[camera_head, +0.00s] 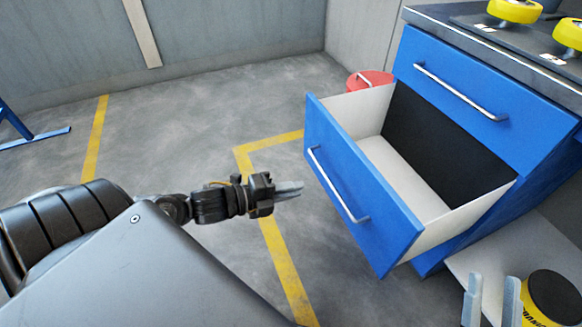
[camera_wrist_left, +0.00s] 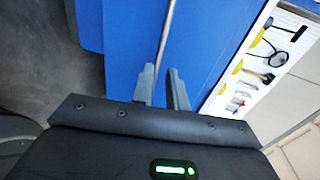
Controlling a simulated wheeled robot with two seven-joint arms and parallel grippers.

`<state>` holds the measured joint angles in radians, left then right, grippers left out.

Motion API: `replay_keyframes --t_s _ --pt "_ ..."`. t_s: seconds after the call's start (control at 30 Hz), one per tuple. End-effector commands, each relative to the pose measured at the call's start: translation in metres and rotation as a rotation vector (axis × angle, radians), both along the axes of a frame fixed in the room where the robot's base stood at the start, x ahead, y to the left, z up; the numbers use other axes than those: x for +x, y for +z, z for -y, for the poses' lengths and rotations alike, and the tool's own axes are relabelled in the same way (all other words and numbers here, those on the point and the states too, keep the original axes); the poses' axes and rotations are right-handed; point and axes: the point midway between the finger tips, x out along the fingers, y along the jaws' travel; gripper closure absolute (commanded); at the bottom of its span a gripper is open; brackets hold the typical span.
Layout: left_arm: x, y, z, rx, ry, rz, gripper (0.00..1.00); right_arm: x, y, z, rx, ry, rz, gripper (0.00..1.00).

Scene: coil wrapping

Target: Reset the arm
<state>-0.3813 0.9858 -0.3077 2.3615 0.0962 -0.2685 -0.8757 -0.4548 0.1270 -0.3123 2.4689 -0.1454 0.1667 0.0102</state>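My left gripper (camera_head: 290,189) is in front of the open blue drawer (camera_head: 348,185), left of its metal handle (camera_head: 337,187) and apart from it in the head view. In the left wrist view its two fingers (camera_wrist_left: 162,88) stand apart with nothing held between them. The handle (camera_wrist_left: 166,35) runs just beyond the fingertips there. My right gripper (camera_head: 491,298) shows at the bottom right with two grey fingers apart and nothing between them. The rest of the right arm is out of view.
The drawer looks empty. A black and yellow coil (camera_head: 553,298) is beside my right gripper. Yellow rolls (camera_head: 514,10) lie on the blue cabinet's top. A red round object (camera_head: 369,80) stands behind the drawer.

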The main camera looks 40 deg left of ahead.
Motion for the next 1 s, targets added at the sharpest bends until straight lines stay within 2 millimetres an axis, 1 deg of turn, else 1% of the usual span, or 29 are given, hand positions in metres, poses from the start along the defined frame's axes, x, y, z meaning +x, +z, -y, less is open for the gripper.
replay_keyframes --t_s 0.47,0.57,0.63,0.67,0.7,0.77,0.8,0.83,0.87,0.9,0.93,0.97,1.0 --pt "0.001 0.000 -0.001 -0.001 0.003 -0.002 0.85 0.000 0.000 0.000 -0.001 0.000 -0.002 0.64" --pt "0.007 -0.004 -0.009 -0.011 0.037 -0.027 0.85 0.010 -0.009 -0.002 -0.018 -0.005 -0.046 0.64" --pt "0.016 -0.013 -0.023 -0.033 0.096 -0.073 0.85 0.025 -0.028 -0.005 -0.047 -0.013 -0.119 0.64" --pt "0.020 -0.019 -0.032 -0.045 0.132 -0.100 0.85 0.033 -0.039 -0.006 -0.064 -0.018 -0.163 0.64" --pt "0.026 -0.030 -0.046 -0.068 0.189 -0.145 0.85 0.044 -0.059 -0.007 -0.091 -0.026 -0.235 0.64" --pt "0.031 -0.052 -0.069 -0.111 0.290 -0.227 0.85 0.058 -0.097 -0.005 -0.140 -0.042 -0.361 0.64" --pt "0.031 -0.069 -0.085 -0.146 0.365 -0.290 0.85 0.065 -0.127 -0.002 -0.176 -0.054 -0.456 0.64" --pt "0.028 -0.084 -0.096 -0.175 0.422 -0.339 0.85 0.067 -0.150 0.001 -0.203 -0.063 -0.528 0.64" --pt "0.024 -0.099 -0.106 -0.203 0.479 -0.388 0.85 0.067 -0.174 0.004 -0.231 -0.073 -0.600 0.64" --pt "0.015 -0.120 -0.117 -0.242 0.554 -0.453 0.85 0.064 -0.205 0.011 -0.267 -0.083 -0.696 0.64" --pt "0.007 -0.136 -0.125 -0.272 0.611 -0.502 0.85 0.059 -0.228 0.016 -0.294 -0.093 -0.768 0.64" --pt "-0.004 -0.151 -0.130 -0.302 0.668 -0.552 0.85 0.052 -0.250 0.023 -0.320 -0.102 -0.840 0.64" --pt "-0.020 -0.171 -0.136 -0.341 0.742 -0.618 0.85 0.040 -0.279 0.033 -0.356 -0.116 -0.937 0.64"
